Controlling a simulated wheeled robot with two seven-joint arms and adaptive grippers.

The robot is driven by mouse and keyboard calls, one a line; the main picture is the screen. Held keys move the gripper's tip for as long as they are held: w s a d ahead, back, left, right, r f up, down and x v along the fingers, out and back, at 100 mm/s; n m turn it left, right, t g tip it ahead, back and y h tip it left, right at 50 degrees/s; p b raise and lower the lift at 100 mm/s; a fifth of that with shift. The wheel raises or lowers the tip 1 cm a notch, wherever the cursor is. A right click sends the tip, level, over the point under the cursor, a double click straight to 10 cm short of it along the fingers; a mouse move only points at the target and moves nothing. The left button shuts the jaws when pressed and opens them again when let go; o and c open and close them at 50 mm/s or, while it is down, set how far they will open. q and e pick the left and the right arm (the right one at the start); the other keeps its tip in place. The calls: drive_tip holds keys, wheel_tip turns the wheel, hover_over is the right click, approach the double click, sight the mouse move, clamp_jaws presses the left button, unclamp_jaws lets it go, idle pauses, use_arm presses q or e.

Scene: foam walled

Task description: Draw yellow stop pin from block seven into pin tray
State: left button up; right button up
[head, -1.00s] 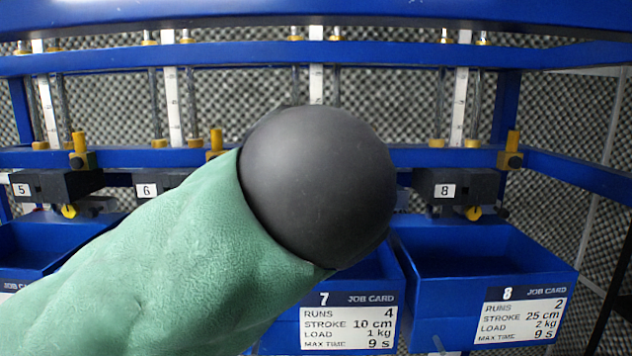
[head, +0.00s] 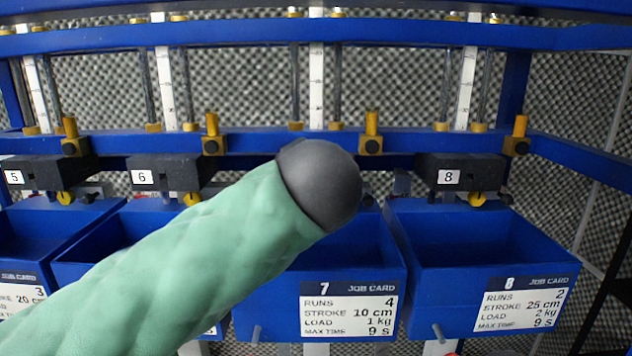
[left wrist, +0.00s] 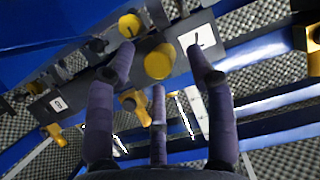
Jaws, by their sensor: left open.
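Block seven shows in the left wrist view as a dark block (left wrist: 182,62) with a white label that appears to read 7. A round yellow head on its face looks like the stop pin (left wrist: 158,62). My left gripper (left wrist: 162,68) is open, its three grey-purple fingers spread around the pin head; I cannot tell whether any finger touches it. In the head view my green-sleeved left arm with its dark rounded joint hides block seven, the pin and the gripper. The pin tray cannot be made out in either view. My right gripper is not in view.
Blocks five (head: 45,173), six (head: 165,173) and eight (head: 458,172) hang along the blue rail. Yellow brackets (head: 372,133) sit on the rail. Blue bins with job cards, including bin seven (head: 250,318) and bin eight (head: 410,290), stand below.

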use_arm(q)
drive_tip(key=shift+w+f, duration=0.2)
drive_tip(key=shift+w, duration=0.3)
drive_tip(key=shift+s, duration=0.1)
clamp_jaws()
drive_tip(key=shift+s, duration=0.1)
drive_tip(key=s+b, duration=0.5)
drive_tip(key=s, duration=0.8)
drive_tip(key=shift+s, duration=0.15)
idle(2.4)
idle(0.4)
